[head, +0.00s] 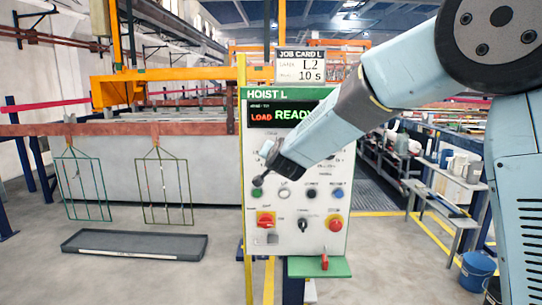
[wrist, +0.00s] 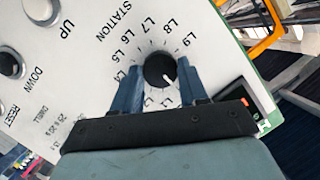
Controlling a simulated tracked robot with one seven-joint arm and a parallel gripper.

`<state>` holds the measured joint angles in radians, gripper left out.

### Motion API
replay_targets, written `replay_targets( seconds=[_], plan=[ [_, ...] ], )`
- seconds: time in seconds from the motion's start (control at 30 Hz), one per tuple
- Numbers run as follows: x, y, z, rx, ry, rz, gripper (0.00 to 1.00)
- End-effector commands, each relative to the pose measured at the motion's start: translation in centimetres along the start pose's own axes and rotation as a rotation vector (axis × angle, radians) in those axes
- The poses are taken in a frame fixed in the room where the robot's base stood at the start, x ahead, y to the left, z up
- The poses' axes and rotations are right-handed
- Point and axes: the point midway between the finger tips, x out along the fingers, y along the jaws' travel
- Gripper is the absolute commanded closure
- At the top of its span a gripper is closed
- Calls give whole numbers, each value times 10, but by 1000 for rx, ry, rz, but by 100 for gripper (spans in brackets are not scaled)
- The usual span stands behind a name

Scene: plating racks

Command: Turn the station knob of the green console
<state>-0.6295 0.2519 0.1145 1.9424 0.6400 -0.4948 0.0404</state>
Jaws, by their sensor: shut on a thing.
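The green-trimmed console (head: 300,240), labelled HOIST L, stands upright in the middle of the head view. Its screen (head: 283,114) reads LOAD and READY. In the wrist view the black round station knob (wrist: 158,68) sits under the word STATION, ringed by L labels; L5 to L9 are readable, the lower ones partly hidden. The white mark on the knob points to the lower right in the picture. My gripper (head: 262,178) is at the console's left side, its two blue fingers shut on the knob from both sides. In the head view my gripper hides the knob.
A job card (head: 300,68) above the console reads L2 and 10 s. UP (wrist: 40,8) and DOWN (wrist: 10,65) buttons lie beside the knob. A dark tray (head: 135,243) is on the floor.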

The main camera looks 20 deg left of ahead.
Motion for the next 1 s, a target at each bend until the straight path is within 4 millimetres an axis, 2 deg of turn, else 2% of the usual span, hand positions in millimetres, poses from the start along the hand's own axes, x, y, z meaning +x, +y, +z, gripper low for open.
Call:
replay_targets(
  seconds=[0.03, 0.07, 0.3, 0.67, 0.77, 1.0],
  plan=[
    [0, 3, 6, -2, -11, 5, 88],
    [0, 3, 6, -2, -11, 5, 56],
    [0, 2, 3, -1, -5, 3, 33],
    [-4, 0, 0, 0, -1, 0, 32],
    [-15, 0, 0, 0, -1, 0, 32],
    [-55, 0, 0, 0, -1, 0, 32]
  ],
)
